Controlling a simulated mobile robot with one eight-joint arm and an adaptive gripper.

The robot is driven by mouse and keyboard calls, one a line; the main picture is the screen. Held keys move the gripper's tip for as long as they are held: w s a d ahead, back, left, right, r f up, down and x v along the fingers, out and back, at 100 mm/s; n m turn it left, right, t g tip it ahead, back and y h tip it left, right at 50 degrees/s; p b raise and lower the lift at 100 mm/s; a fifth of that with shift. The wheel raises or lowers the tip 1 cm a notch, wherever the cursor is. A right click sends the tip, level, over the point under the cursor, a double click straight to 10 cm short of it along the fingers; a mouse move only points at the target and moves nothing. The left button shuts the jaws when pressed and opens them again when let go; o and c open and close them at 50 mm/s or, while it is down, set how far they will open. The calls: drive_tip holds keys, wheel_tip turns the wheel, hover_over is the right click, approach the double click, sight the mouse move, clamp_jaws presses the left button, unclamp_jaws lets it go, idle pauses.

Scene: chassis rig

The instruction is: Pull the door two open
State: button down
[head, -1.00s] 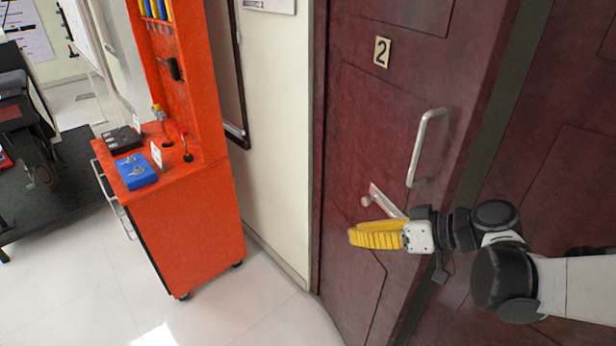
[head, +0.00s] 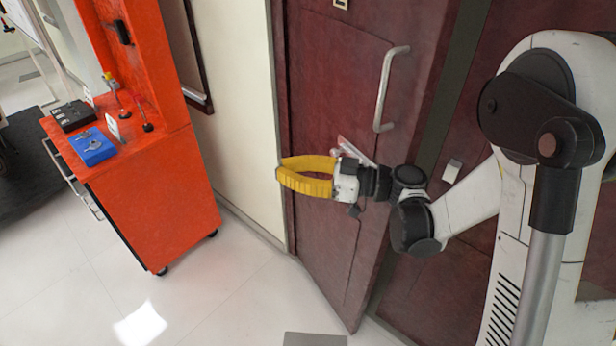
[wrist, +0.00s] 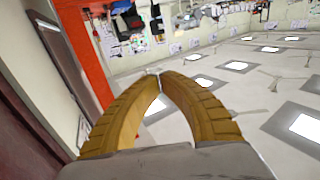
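Door two (head: 335,80) is the dark red door with the number plate (head: 341,3) cut off by the top edge of the head view. It stands ajar, its free edge swung out over the floor. A silver bar handle (head: 383,95) is upright on its right side. A silver lever handle (head: 357,150) lies lower, partly hidden behind my gripper. My gripper (head: 279,173) has yellow fingers and is in front of the door's left part, apart from both handles. In the wrist view its fingertips (wrist: 159,74) meet, with nothing between them.
An orange tool cabinet (head: 150,200) stands at the left, with a blue box (head: 92,147) on its top. A pale wall (head: 240,110) lies between cabinet and door. Another dark red panel (head: 430,290) is at the right.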

drive_tip(key=b+x, duration=0.1)
drive_tip(key=x, duration=0.3)
drive_tip(key=shift+w+a, duration=0.1)
drive_tip(key=shift+a, duration=0.3)
drive_tip(key=shift+d, duration=0.1)
idle(1.1)
